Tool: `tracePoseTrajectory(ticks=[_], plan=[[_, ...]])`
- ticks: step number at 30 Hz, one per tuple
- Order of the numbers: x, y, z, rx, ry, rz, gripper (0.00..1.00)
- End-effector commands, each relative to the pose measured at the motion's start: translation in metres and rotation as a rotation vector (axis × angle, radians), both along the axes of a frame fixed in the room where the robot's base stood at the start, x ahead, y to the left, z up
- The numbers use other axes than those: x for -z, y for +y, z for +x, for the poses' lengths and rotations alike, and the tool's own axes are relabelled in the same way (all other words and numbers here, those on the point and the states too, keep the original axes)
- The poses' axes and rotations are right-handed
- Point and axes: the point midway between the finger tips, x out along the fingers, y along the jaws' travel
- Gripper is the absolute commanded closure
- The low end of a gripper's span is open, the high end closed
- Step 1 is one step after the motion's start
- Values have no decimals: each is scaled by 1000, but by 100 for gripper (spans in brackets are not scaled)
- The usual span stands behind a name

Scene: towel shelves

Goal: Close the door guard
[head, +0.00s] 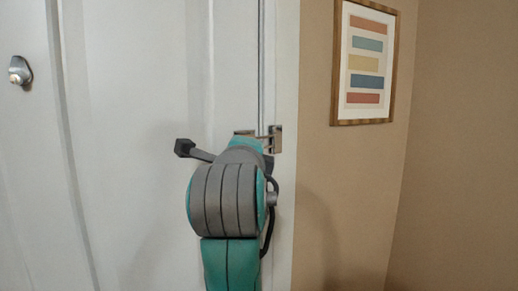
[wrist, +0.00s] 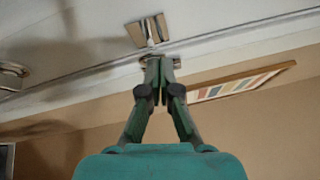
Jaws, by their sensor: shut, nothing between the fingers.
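The door guard shows in the head view as a metal frame plate (head: 277,138) on the white door frame, with a short bar reaching left toward the door. In the wrist view its door-side plate (wrist: 137,34) is at the top centre, with a small bright piece between its two halves. More metal of the guard sits behind my fingertips, partly hidden. My gripper (wrist: 160,65) is shut and empty, its tips at or very near that metal; I cannot tell if they touch. In the head view my arm hides the gripper. The white door (head: 130,140) appears closed against the frame.
A framed striped picture (head: 364,62) hangs on the tan wall right of the frame. Another metal fitting (wrist: 12,74) shows at the wrist view's left edge. The wall below the picture is clear.

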Motion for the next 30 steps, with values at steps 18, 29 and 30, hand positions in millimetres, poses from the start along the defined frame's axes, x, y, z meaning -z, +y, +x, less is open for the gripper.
tracePoseTrajectory(ticks=[18,29,30], plan=[[0,25,25,-2,1,0,100],[1,27,29,-6,4,-1,100],[1,27,29,-6,4,-1,100]])
